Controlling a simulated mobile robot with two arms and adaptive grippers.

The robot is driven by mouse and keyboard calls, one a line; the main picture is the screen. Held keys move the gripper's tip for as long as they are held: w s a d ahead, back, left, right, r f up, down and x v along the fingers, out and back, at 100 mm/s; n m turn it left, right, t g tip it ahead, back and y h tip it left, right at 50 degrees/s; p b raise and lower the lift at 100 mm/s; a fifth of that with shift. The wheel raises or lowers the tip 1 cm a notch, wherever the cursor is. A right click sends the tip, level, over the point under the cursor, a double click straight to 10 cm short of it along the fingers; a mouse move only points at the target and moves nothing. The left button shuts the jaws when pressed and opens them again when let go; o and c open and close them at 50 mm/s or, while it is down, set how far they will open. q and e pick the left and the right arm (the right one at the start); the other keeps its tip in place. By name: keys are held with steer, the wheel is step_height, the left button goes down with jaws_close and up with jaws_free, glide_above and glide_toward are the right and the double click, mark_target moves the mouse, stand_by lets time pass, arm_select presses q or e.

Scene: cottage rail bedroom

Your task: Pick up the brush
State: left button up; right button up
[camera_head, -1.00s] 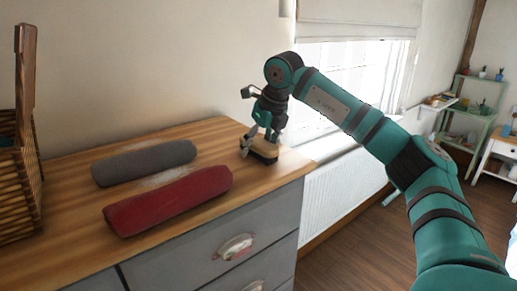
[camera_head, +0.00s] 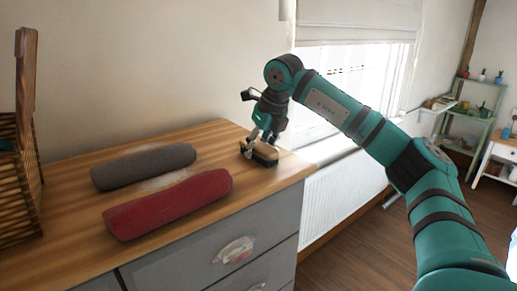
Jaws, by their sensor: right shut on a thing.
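The brush (camera_head: 262,154) has a light wooden top and a dark underside. It is at the right end of the wooden dresser top (camera_head: 215,132), close to the edge. My right gripper (camera_head: 260,143) reaches down over it from above and is shut on it. The gripper fingers hide part of the brush. I cannot tell whether the brush touches the dresser top. My left gripper is not in view.
A grey roll (camera_head: 145,166) and a red roll (camera_head: 168,203) lie on the dresser left of the brush. A wicker basket (camera_head: 18,185) stands at the far left. A radiator (camera_head: 345,195) is beyond the dresser's right edge.

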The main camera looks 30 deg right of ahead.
mark_target(257, 143)
step_height(257, 143, up, 4)
steer(key=shift+s+d+f+b, duration=0.1)
steer(key=shift+s+f+b, duration=0.05)
steer(key=shift+b, duration=0.8)
steer(key=s+d+b, duration=0.2)
steer(key=s, duration=0.5)
steer(key=s+d+r+b, duration=0.1)
steer(key=s+d+b, duration=0.1)
steer(key=s, duration=0.5)
steer(key=shift+s+d+r, duration=0.3)
steer(key=shift+s+d, duration=0.05)
steer(key=shift+d, duration=0.45)
